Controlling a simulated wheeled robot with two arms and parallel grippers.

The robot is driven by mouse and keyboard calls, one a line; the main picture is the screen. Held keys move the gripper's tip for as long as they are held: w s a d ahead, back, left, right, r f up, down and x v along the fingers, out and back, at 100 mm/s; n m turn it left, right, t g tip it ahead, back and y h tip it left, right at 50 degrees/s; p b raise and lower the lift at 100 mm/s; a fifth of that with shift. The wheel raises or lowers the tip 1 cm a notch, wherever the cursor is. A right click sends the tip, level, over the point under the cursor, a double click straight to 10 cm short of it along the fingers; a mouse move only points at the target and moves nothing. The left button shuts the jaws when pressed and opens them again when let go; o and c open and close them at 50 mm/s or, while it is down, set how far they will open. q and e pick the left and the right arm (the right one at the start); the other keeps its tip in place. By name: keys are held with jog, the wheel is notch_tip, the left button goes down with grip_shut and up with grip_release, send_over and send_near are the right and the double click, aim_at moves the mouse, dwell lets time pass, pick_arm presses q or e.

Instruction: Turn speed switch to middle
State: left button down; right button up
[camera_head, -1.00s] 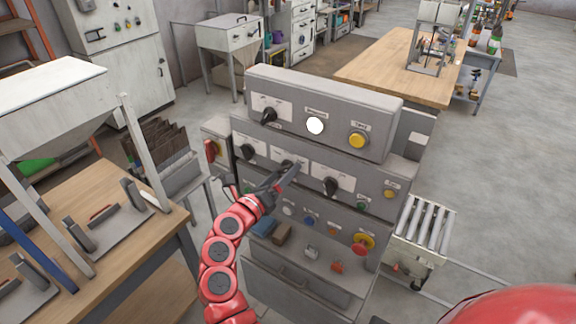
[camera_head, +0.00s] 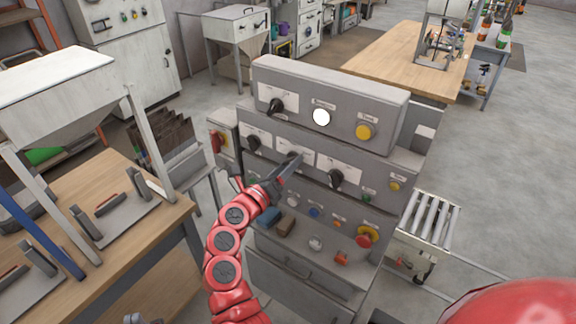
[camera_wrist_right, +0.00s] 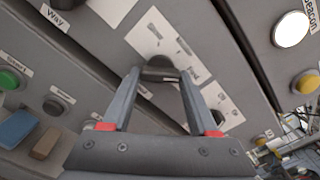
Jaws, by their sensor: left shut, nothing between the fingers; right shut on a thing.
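A grey control panel (camera_head: 330,195) carries three black selector knobs on white plates in its middle row. My right gripper (camera_head: 293,160) is at the central one and is shut on this knob, which I take for the speed switch. The knob (camera_wrist_right: 160,69) shows between the fingertips in the right wrist view, its plate (camera_wrist_right: 163,40) behind it. The fingers partly cover the knob, so I cannot tell its exact setting. The plate's lettering is too small to read. My left gripper is not in view.
Neighbouring knobs sit left (camera_head: 254,143) and right (camera_head: 337,178) of the held one. Above are another knob (camera_head: 275,106), a lit white button (camera_head: 321,117) and a yellow button (camera_head: 365,131). A red emergency button (camera_head: 367,234) juts out below. A wooden bench (camera_head: 150,225) stands at left.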

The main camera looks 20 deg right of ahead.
jog(key=shift+s+r+n+p, duration=0.1)
jog(key=shift+n+p, duration=0.7)
jog(key=shift+n, duration=1.55)
jog(key=shift+r+n+p, duration=0.1)
jog(key=shift+n+p, duration=0.65)
jog(key=shift+n, duration=1.6)
jog(key=shift+f, duration=0.1)
jog(key=o, duration=1.4)
